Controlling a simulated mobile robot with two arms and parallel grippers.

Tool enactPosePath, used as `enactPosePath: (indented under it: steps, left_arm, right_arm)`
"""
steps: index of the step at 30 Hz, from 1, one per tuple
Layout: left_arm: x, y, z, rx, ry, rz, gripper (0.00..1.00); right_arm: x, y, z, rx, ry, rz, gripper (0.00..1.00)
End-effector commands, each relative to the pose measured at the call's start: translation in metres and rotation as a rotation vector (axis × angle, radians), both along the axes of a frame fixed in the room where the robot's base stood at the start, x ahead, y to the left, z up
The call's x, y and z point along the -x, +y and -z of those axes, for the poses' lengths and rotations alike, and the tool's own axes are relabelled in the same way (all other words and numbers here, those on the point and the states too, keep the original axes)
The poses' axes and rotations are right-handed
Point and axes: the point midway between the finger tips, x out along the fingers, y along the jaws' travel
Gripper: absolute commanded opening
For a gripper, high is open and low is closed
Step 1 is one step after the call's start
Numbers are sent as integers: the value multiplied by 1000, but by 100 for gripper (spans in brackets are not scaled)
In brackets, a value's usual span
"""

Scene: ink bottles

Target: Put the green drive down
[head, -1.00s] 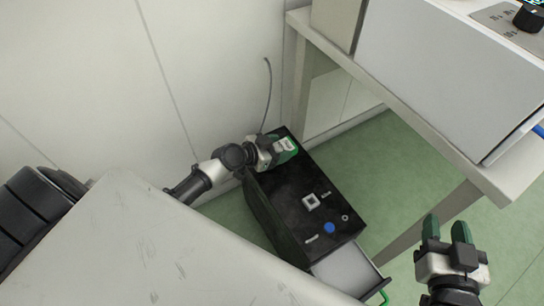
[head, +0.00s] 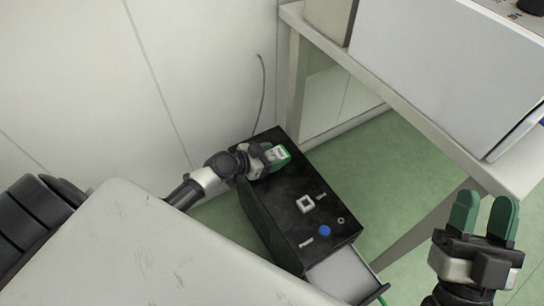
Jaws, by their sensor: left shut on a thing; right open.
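The green drive (head: 284,153), a small green block with a pale label, is at the far end of the black cabinet's top (head: 280,208). My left gripper (head: 270,156) is shut on it from the left and partly hides it. The drive is over or on the cabinet top; I cannot tell if it touches. My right gripper (head: 484,215) has green fingertips pointing up the picture. It is open and empty at the lower right, apart from the cabinet.
A blue round piece (head: 324,230), a white square frame (head: 306,203) and several small parts lie on the cabinet top. Its drawer (head: 343,277) is pulled open. A pale table (head: 150,250) is at the lower left. A bench with a large grey box (head: 440,75) stands at the upper right.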

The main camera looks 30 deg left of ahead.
Motion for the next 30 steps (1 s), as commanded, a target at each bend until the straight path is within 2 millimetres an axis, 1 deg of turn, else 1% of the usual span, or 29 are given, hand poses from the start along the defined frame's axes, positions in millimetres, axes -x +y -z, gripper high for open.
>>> enactPosePath:
  steps: [5,14,15,19,20,30]
  left_arm:
    - [0,0,-1,1,-1,0,32]
    - [0,0,2,0,-1,0,32]
    - [0,0,2,0,0,0,62]
    - [0,0,2,0,0,0,82]
    - [0,0,2,0,0,0,85]
    - [0,0,1,0,0,0,85]
  right_arm:
    - [0,0,0,0,0,0,43]
    - [6,-1,-5,-19,-65,-2,43]
    - [7,-1,-7,-21,-75,-3,43]
    - [6,-1,-7,-20,-73,-3,43]
    - [6,-1,-7,-20,-73,-3,43]
    - [5,0,-7,-17,-61,-4,43]
